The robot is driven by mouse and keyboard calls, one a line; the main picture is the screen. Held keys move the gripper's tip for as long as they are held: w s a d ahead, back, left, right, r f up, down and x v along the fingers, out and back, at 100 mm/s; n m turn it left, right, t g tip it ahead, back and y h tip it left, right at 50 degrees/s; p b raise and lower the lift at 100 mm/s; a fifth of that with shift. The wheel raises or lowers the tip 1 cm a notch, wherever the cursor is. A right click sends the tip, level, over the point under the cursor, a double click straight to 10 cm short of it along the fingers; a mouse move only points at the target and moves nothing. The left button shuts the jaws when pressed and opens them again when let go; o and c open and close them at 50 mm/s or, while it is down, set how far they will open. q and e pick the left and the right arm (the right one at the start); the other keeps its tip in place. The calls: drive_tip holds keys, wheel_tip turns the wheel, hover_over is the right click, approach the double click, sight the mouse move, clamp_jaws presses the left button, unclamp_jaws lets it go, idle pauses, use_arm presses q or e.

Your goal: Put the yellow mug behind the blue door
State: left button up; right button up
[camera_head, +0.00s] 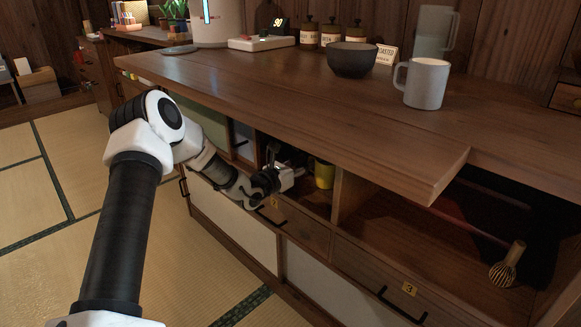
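The yellow mug (324,173) sits in an open compartment under the counter, just right of my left gripper. My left gripper (293,176) is at the front of that compartment, close to the mug. I cannot tell whether it touches the mug, nor whether its fingers are open or shut. A narrow pale blue panel (243,139) with a dark handle, seemingly the blue door, is left of the compartment and looks closed; my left arm passes in front of its lower part. My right gripper is not in view.
The wooden counter (240,85) overhangs the compartments. On it stand a white mug (427,84), a dark bowl (352,59) and several jars. A green panel (203,122) is left of the blue one. Tatami floor (215,258) is clear at left.

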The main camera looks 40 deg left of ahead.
use_arm(q)
drive_tip(key=s+p, duration=0.1)
drive_tip(key=s, duration=0.2)
drive_tip(key=s+p, duration=0.2)
drive_tip(key=s, duration=0.1)
drive_tip(key=s+p, duration=0.1)
drive_tip(key=s, duration=0.2)
drive_tip(key=shift+s+a+r, duration=0.15)
drive_tip(key=shift+a+r, duration=0.1)
drive_tip(key=shift+a, duration=0.1)
drive_tip(key=shift+s+f, duration=0.2)
